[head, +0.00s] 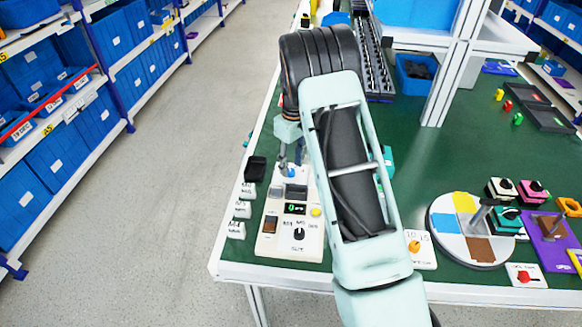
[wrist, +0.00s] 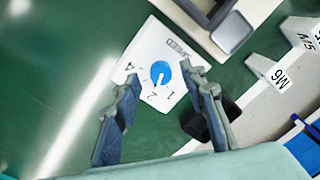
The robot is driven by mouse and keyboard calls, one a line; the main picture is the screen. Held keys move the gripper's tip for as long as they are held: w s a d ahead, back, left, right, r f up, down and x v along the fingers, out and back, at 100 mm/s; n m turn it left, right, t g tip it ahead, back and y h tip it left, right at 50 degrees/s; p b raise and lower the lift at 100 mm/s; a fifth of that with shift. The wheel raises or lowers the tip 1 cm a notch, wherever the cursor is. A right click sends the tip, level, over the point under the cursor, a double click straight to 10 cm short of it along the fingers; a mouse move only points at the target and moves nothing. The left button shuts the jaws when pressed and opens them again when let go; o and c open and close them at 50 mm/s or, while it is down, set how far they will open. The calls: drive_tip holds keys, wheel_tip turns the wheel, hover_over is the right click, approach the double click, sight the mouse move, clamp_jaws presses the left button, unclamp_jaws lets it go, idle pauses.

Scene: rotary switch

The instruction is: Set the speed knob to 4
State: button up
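The speed knob (wrist: 160,73) is a round blue dial on a white panel marked SPEED (wrist: 151,45) in the wrist view. The numerals 1, 2 and 4 show around it; the spot for 3 is not clearly readable. A thin white mark on the knob points down, roughly toward the 2. My gripper (wrist: 160,77) is open, with one finger on each side of the knob. Whether the fingertips touch it I cannot tell. In the head view the knob (head: 291,172) is small, below my gripper (head: 290,158) and partly hidden by it.
A white control box (head: 290,240) with a display and a black dial stands nearer the table's front edge. White labelled blocks (head: 241,210) and a black block (head: 255,169) line the left edge. A four-coloured disc (head: 465,215) with a lever stands at right. My arm hides the middle.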

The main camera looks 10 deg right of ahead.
drive_tip(key=shift+f, duration=0.95)
drive_tip(key=shift+c, duration=0.4)
clamp_jaws()
